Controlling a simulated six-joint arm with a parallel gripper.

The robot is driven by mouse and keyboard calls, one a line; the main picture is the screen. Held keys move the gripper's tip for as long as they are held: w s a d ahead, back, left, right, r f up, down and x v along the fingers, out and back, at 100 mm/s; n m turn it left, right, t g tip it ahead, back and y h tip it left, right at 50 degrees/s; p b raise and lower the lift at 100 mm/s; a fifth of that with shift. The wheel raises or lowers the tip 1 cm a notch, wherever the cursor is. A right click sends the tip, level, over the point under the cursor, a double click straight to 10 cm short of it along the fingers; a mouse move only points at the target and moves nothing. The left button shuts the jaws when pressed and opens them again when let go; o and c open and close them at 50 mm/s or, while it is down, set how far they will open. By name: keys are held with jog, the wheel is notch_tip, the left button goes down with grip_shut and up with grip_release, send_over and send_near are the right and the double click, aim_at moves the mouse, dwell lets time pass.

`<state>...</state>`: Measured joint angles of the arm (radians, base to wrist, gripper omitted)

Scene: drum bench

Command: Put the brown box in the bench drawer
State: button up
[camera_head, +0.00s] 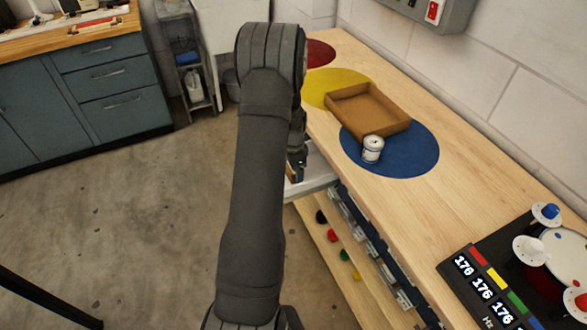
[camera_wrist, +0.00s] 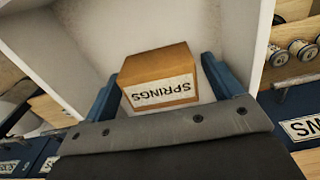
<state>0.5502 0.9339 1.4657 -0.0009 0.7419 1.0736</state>
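The brown box (camera_wrist: 158,72), with a white "SPRINGS" label, is between the two blue fingers of my gripper (camera_wrist: 162,85) in the wrist view. My gripper (camera_head: 295,168) is mostly hidden there too.
On the bench (camera_head: 470,190) are an open brown tray (camera_head: 395,122), a white can (camera_head: 373,149) on a blue disc (camera_head: 415,160), and a dark panel (camera_head: 490,285) at the right. Labelled bins (camera_head: 365,235) and a lower shelf (camera_head: 330,265) lie under the bench. Open floor lies left.

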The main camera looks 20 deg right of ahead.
notch_tip(320, 180, up, 12)
jog(key=shift+r, duration=0.15)
dwell(0.5)
notch_tip(320, 180, down, 12)
jog(key=shift+f, duration=0.25)
jog(key=shift+r, duration=1.9)
